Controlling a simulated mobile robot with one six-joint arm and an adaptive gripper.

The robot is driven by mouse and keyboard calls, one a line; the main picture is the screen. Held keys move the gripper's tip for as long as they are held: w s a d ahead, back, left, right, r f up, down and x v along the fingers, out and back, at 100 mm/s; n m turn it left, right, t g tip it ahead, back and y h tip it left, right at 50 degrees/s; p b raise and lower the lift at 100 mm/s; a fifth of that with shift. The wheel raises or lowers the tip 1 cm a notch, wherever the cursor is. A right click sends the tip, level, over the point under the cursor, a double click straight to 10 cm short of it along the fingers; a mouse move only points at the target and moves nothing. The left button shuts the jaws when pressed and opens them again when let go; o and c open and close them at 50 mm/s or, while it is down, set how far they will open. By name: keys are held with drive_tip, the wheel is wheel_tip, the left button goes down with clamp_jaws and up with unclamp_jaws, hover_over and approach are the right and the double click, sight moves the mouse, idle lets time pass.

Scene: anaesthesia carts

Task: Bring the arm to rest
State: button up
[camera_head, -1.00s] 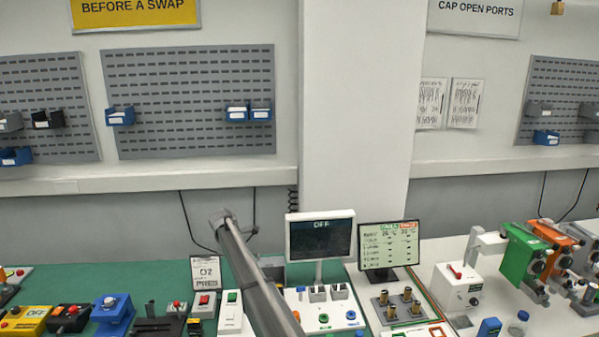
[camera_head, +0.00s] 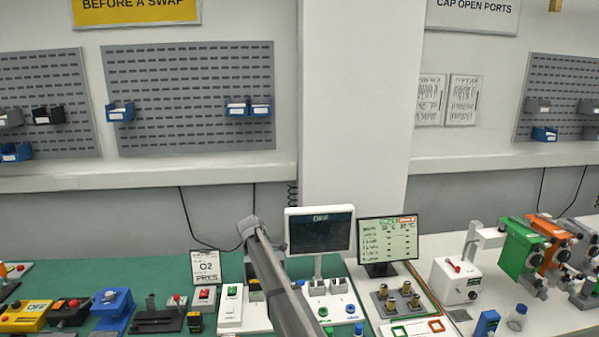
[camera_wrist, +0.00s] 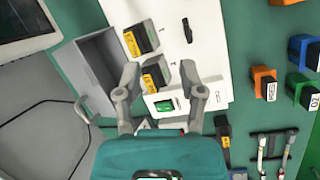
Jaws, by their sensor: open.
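My gripper (camera_wrist: 162,108) shows in the wrist view with its two fingers apart and nothing between them. It is above a white panel (camera_wrist: 208,40) that carries a green switch (camera_wrist: 165,105) and dark modules with yellow labels (camera_wrist: 155,75). I cannot tell how far the fingertips are above these. In the head view my arm (camera_head: 278,280) rises from the bottom edge, left of the OFF monitor (camera_head: 320,235). My gripper is not visible in the head view.
In the head view a screen (camera_head: 389,241) stands right of the monitor. Green and orange units (camera_head: 522,248) stand at the right. An O2 sign (camera_head: 206,268) and several switch boxes fill the left bench. A grey bin (camera_wrist: 85,65) is beside my gripper.

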drive_tip(key=s+d+f+m+y+b, duration=0.1)
drive_tip(key=s+d+f+m+b, duration=0.1)
drive_tip(key=s+d+m, duration=0.3)
drive_tip(key=s+d+f+m+g+y+b, duration=0.1)
drive_tip(key=s+d+f+m+b, duration=0.2)
drive_tip(key=s+d, duration=1)
drive_tip(key=s+d+f+m+y+b, duration=0.1)
drive_tip(key=s+d+f+m, duration=0.3)
drive_tip(key=s, duration=1.6)
drive_tip(key=d+m+b, duration=0.1)
drive_tip(key=d+m, duration=0.2)
drive_tip(key=d, duration=0.3)
drive_tip(key=shift+s+f+m+g+y+b, duration=0.15)
drive_tip(key=shift+s+m+g+y+b, duration=0.1)
drive_tip(key=shift+m+g+y+b, duration=0.1)
